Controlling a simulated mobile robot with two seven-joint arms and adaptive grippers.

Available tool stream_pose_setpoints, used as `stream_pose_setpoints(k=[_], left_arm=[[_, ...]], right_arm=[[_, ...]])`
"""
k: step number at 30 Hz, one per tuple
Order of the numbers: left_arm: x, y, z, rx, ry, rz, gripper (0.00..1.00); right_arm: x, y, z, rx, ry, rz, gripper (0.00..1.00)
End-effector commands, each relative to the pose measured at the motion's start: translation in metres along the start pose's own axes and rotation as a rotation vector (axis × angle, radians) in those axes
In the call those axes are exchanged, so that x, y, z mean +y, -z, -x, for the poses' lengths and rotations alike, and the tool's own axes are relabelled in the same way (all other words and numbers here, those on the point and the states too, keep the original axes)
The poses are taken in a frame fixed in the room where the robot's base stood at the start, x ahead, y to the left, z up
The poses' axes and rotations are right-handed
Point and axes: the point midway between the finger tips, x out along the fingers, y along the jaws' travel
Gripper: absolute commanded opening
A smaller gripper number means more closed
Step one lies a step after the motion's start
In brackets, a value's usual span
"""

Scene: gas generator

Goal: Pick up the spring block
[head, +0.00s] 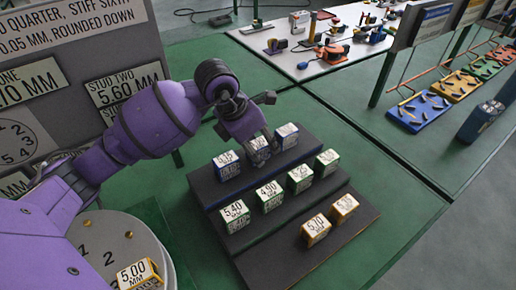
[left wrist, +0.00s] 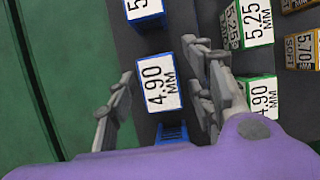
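Number-labelled blocks stand on a dark stepped rack (head: 290,262): blue on the top step, green on the middle step, yellow-orange on the front step. Which one is the spring block I cannot tell from the labels. My left gripper (head: 262,143) is over the middle blue block (head: 258,158), partly hiding it. In the left wrist view this blue block (left wrist: 158,85) reads 4.90 MM and lies between the open fingers of the left gripper (left wrist: 162,72), with gaps at its sides. My right gripper is not in view.
Close neighbours on the top step are a left blue block (head: 227,166) and a right blue block (head: 286,136). A grey sign board (head: 90,20) stands behind my left arm.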

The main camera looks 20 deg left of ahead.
Motion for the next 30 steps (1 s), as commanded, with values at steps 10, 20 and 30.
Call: stream_pose_setpoints(k=[10,20,30], left_arm=[[0.000,0.000,0.001,-0.001,0.000,0.000,0.00],[0.000,-0.002,0.003,-0.003,-0.001,-0.001,0.00],[-0.007,-0.011,0.044,-0.004,-0.002,-0.005,0.00]], right_arm=[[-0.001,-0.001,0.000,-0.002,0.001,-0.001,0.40],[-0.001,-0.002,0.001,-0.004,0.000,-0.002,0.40],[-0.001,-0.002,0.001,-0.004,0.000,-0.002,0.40]])
